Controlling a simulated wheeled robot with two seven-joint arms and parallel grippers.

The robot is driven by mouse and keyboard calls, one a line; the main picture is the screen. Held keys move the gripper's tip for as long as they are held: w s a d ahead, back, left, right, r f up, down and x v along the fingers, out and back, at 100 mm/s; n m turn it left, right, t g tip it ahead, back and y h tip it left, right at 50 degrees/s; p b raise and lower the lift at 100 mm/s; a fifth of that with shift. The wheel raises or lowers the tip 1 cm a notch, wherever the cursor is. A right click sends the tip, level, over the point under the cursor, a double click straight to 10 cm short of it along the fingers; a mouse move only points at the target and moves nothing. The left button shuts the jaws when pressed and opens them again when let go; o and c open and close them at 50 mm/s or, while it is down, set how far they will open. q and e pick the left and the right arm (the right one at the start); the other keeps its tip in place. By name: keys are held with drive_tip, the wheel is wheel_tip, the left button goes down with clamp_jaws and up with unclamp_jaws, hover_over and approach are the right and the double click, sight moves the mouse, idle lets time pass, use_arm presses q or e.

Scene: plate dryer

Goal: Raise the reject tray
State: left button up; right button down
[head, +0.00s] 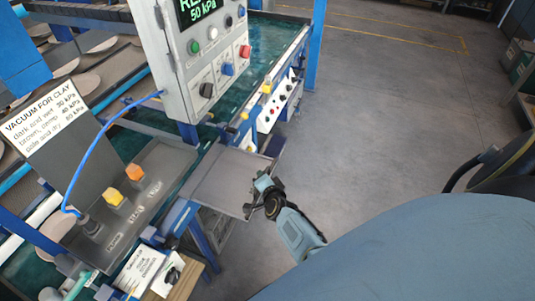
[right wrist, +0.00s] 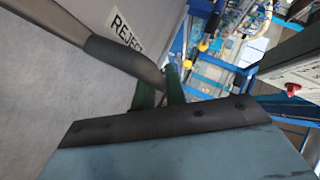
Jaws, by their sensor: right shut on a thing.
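The reject tray (head: 218,182) is a flat grey panel at the front of the blue machine frame, near the middle of the head view. My right gripper (head: 263,188) is at its outer right edge. In the right wrist view the tray (right wrist: 167,18) carries a white label reading REJECT, and a dark rounded bar (right wrist: 123,55) runs along it. The gripper's dark green fingers (right wrist: 160,88) are shut on the end of this bar, which they partly hide. I cannot tell how far the tray is tilted. My left gripper is not in view.
A grey control box (head: 207,60) with a 50 kPa display stands above the tray. Open grey floor (head: 375,110) lies to the right.

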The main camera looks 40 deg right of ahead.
drive_tip(key=shift+w+a+r, duration=0.15)
drive_tip(key=c, duration=1.6)
unclamp_jaws()
drive_tip(key=shift+o, duration=0.7)
drive_tip(key=shift+s, duration=0.2)
drive_tip(key=shift+s, duration=0.25)
drive_tip(key=p+v, duration=0.2)
drive_tip(key=v, duration=1)
drive_tip(key=shift+s+a+r+p, duration=0.2)
drive_tip(key=shift+a+p, duration=0.05)
drive_tip(key=shift+p, duration=0.15)
